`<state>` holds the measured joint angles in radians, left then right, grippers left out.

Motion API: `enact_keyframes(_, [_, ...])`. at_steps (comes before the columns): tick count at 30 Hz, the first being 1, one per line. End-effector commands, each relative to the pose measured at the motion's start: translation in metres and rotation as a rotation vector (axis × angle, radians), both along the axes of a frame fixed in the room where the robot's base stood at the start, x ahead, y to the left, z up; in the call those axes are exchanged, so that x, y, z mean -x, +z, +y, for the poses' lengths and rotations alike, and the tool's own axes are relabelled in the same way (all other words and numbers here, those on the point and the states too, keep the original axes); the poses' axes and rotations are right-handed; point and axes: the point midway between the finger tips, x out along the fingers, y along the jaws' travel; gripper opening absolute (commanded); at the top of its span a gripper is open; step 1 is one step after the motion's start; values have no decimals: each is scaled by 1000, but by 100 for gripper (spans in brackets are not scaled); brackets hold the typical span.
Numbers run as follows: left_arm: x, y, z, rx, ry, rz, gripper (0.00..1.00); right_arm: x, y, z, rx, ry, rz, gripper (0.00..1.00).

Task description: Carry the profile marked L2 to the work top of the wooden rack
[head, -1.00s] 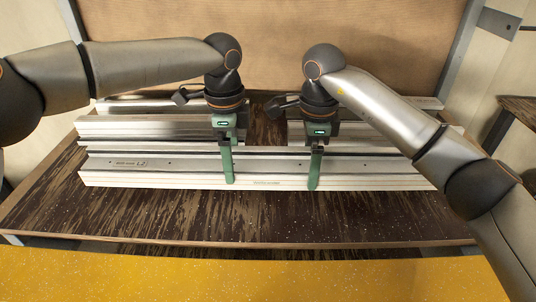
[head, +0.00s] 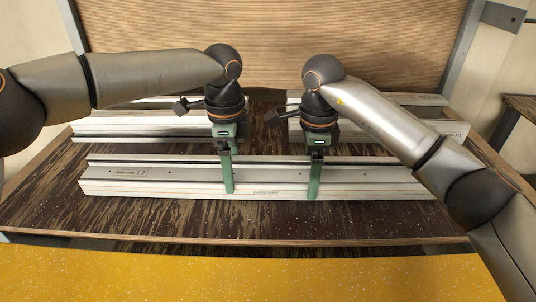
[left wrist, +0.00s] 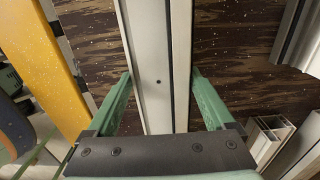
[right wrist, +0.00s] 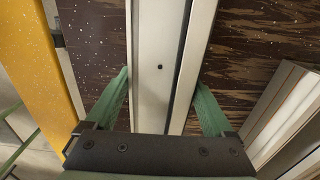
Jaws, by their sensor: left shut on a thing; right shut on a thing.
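The long pale metal profile marked L2 (head: 180,174) lies lengthwise across the head view, its mark near the left end. My left gripper (head: 228,174) is shut on it left of its middle. My right gripper (head: 315,175) is shut on it right of its middle. The profile runs between both fingers in the left wrist view (left wrist: 154,60) and the right wrist view (right wrist: 157,60). It looks level, over the dark streaked board (head: 150,222); any gap beneath it is hard to judge. I cannot tell which surface is the rack's work top.
More profiles lie behind, at the left (head: 110,128) and right (head: 440,128), with bare board between. A wooden panel (head: 270,40) closes the back, between metal uprights. A yellow surface (head: 250,277) lies in front. Another dark top (head: 518,104) shows at the right edge.

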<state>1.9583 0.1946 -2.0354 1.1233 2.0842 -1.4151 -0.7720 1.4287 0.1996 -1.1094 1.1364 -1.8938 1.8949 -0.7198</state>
Motion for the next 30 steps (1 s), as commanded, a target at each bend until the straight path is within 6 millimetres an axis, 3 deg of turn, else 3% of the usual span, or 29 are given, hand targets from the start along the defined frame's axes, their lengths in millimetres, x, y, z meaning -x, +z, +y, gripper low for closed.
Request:
enact_keyframes(2, [-1, -5, 0, 2, 2, -5, 0, 0, -6, 0, -1, 2, 0, 0])
enact_keyframes(3, [-1, -5, 0, 1, 2, -4, 90, 1, -5, 0, 0, 2, 2, 90])
enact_keyframes(6, [-1, -4, 0, 1, 1, -3, 100, 1, -4, 0, 0, 1, 2, 100])
enact_keyframes(17, [-1, 5, 0, 3, 1, -3, 100, 0, -4, 0, 0, 0, 0, 100])
enact_keyframes(30, [-1, 90, -1, 3, 1, -3, 100, 0, -4, 0, 0, 0, 0, 100])
